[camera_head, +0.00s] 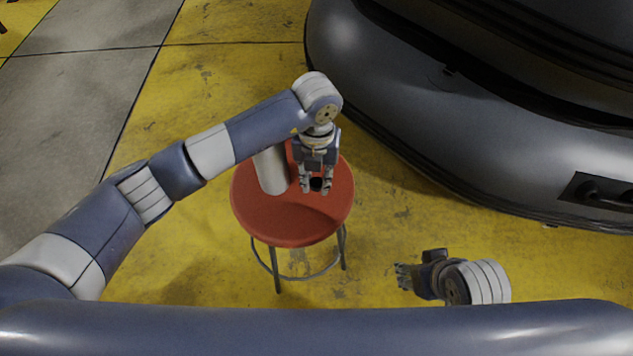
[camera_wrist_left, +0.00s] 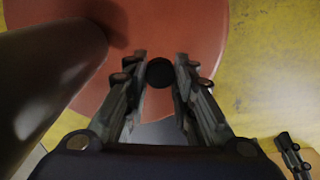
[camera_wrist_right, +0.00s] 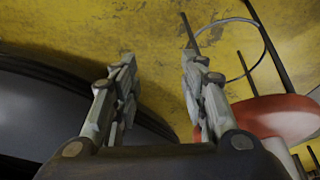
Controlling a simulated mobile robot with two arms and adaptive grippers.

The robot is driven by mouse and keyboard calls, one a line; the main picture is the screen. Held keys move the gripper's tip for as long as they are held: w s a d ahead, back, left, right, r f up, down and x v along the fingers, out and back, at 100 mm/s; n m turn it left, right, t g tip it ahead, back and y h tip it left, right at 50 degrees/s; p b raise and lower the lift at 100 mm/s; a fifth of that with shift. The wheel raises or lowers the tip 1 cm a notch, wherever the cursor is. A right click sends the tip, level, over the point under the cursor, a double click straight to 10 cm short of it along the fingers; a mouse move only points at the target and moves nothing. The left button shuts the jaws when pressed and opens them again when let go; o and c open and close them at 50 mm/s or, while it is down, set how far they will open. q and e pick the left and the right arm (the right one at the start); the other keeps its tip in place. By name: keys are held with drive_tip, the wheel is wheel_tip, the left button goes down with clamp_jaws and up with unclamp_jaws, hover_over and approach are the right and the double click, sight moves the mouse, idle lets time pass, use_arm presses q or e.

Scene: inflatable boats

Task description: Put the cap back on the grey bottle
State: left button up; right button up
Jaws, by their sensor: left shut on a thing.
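The grey bottle (camera_head: 270,172) stands upright on the red round stool (camera_head: 285,225), left of my left gripper. My arm hides part of it in the head view. It looms large at the left of the left wrist view (camera_wrist_left: 50,75). My left gripper (camera_head: 317,187) points down over the stool, shut on the black cap (camera_wrist_left: 160,73). The cap also shows dark between the fingertips in the head view (camera_head: 316,184). The cap is beside the bottle, apart from it. My right gripper (camera_head: 402,277) is open and empty, off to the right of the stool; its fingers stand apart in the right wrist view (camera_wrist_right: 160,65).
Large grey inflatable boats (camera_head: 430,110) fill the upper right. The stool's metal legs and ring (camera_head: 297,272) stand on a yellow floor (camera_head: 240,60). The stool's front is bare, and the floor around it is open.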

sight(316, 182)
use_arm(q)
wheel_tip(316, 182, up, 6)
drive_tip(key=shift+r+p, duration=0.1)
drive_tip(key=shift+p, duration=0.4)
